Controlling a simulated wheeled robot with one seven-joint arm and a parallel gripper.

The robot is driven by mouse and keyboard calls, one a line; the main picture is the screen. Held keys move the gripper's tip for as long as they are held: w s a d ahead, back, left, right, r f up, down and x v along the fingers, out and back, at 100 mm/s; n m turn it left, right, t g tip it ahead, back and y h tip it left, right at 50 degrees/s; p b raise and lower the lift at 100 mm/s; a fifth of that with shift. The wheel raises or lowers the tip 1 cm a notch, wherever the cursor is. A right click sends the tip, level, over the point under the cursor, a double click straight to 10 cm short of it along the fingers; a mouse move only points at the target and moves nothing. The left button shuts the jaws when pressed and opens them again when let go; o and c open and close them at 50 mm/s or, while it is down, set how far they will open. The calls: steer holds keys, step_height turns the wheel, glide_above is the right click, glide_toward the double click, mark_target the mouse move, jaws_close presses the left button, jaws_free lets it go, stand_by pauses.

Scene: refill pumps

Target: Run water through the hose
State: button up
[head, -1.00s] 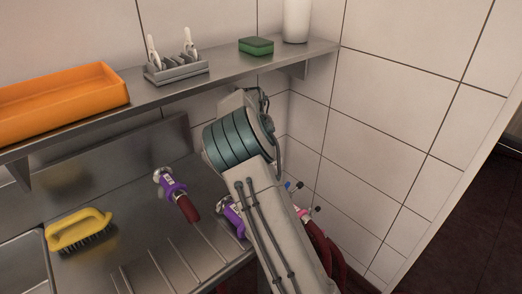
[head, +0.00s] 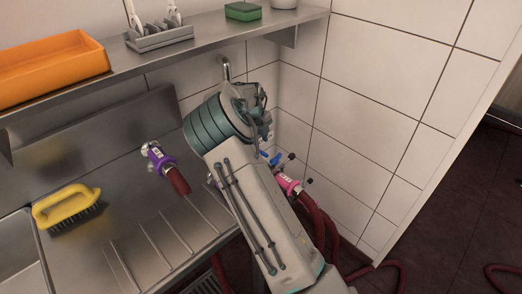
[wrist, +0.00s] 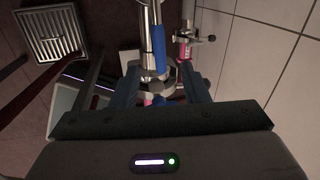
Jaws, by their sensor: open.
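A pink coupling (head: 288,184) with a dark red hose (head: 318,222) hanging from it is at the wall, right of my arm; it also shows in the wrist view (wrist: 184,50). A blue lever (head: 275,159) is beside it. In the wrist view a blue handle (wrist: 159,48) on chrome pipework lies between the fingers of my gripper (wrist: 161,85), which is open; I cannot tell if they touch it. A purple coupling (head: 157,157) with a short red hose end lies on the steel drainboard. My arm hides much of the pipework in the head view.
A steel shelf (head: 205,55) with an orange tray (head: 50,72), a grey rack (head: 160,38) and a green sponge (head: 242,11) runs above. A yellow brush (head: 66,204) lies on the drainboard. A tiled wall (head: 375,110) closes the right. A floor grate (wrist: 50,35) is below.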

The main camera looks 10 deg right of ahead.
steer(key=f, duration=0.5)
steer(key=shift+w+d, duration=0.3)
steer(key=shift+d, duration=0.1)
jaws_close()
